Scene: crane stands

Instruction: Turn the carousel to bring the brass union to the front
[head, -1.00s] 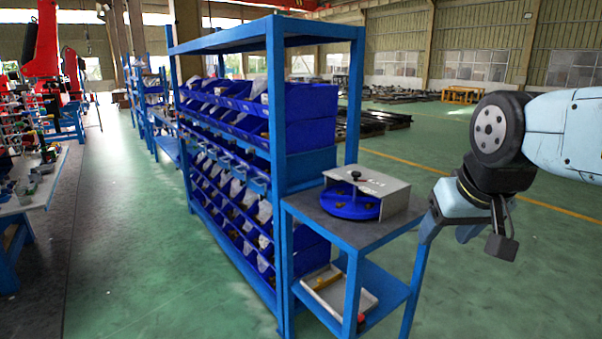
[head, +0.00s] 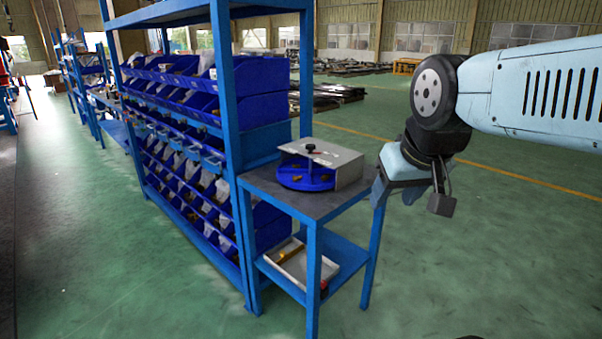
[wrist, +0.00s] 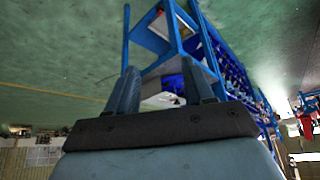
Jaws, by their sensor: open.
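The carousel (head: 297,182) is a round blue turntable on the top of a small blue stand (head: 345,198). A grey cover (head: 345,163) with a black knob on top hides its back part. Small brownish pieces show in its front compartments; I cannot tell which is the brass union. My gripper (head: 378,192) is to the right of the stand in the head view, apart from the carousel. In the wrist view my gripper (wrist: 163,88) shows two separated fingers with nothing between them; the stand appears beyond them.
A tall blue rack (head: 225,110) with rows of blue bins stands directly left of the stand. A white tray (head: 290,262) with a brass-coloured part lies on the stand's lower shelf, with a red item near it. The green floor (head: 450,260) is clear at the right and front.

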